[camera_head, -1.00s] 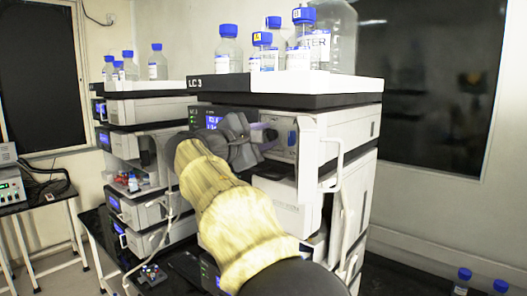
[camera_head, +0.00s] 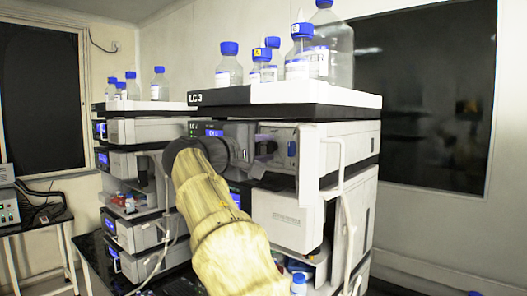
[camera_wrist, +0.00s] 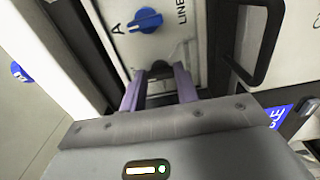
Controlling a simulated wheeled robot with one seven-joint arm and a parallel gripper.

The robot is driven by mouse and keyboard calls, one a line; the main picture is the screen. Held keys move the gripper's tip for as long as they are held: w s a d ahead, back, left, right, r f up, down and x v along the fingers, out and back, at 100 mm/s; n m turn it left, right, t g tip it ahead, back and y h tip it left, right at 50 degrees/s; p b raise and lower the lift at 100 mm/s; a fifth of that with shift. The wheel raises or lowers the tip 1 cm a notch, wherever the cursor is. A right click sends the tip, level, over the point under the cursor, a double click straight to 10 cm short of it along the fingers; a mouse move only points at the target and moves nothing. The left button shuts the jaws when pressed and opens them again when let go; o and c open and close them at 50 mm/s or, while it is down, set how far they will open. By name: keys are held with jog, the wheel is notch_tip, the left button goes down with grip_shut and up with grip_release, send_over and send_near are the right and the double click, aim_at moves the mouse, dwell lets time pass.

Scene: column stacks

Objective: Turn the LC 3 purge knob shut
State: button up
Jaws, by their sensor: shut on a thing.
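The LC 3 stack (camera_head: 225,97) stands in the middle of the head view with its label on the top tray's edge. My gripper (camera_head: 268,147) reaches to the front of its upper module, partly hidden by my own arm. In the wrist view my gripper's two purple-grey fingers (camera_wrist: 160,88) are closed on a dark knob (camera_wrist: 160,69) on the pale panel, mostly hidden between the fingertips. A blue knob (camera_wrist: 146,20) sits just above it, beside the printed letters A and LINE; its turn position relative to the marks is hard to read.
An open white module door with a handle (camera_head: 342,165) stands right of my gripper. Several blue-capped bottles (camera_head: 229,65) stand on top of the stack. A second stack (camera_head: 145,131) is to the left. A dark handle (camera_wrist: 268,45) is close on the right in the wrist view.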

jog(key=o, duration=1)
jog(key=b+v, duration=0.3)
jog(key=v, duration=1.4)
jog(key=shift+s+a+f, duration=0.1)
jog(key=shift+s+a, duration=0.05)
